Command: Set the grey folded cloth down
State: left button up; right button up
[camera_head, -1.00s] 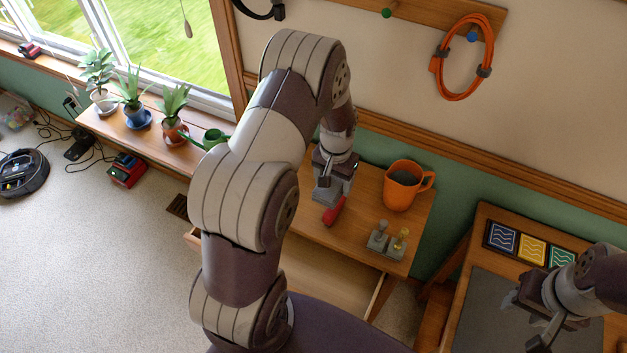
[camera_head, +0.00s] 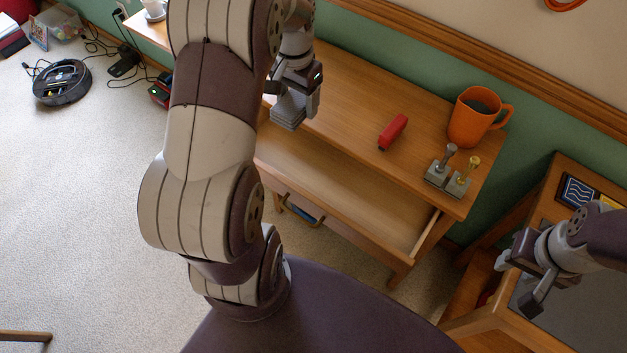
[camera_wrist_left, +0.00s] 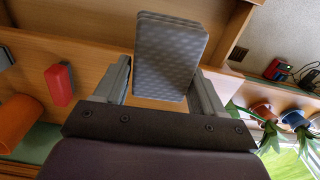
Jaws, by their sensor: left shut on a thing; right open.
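The grey folded cloth (camera_head: 287,115) is a small layered pad at the left part of the wooden side table (camera_head: 345,88). My left gripper (camera_wrist_left: 165,90) is shut on it. The cloth (camera_wrist_left: 170,58) stands out between the two fingers in the left wrist view. In the head view it shows over the table's front left edge, near the open drawer (camera_head: 340,190). I cannot tell how high above the wood it is. My right gripper (camera_head: 516,282) is open and empty at the lower right, over the desk with a dark mat (camera_head: 590,315).
The tabletop between the cloth and the red object is clear. Plant pots (camera_wrist_left: 262,113) show in the left wrist view.

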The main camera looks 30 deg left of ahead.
aim_at(301, 158)
pick_arm(q)
notch_tip(301, 158, down, 18)
jog(key=b, duration=0.3)
jog(key=shift+d, duration=0.15)
jog(key=shift+f, duration=0.15)
jog(key=o, duration=1)
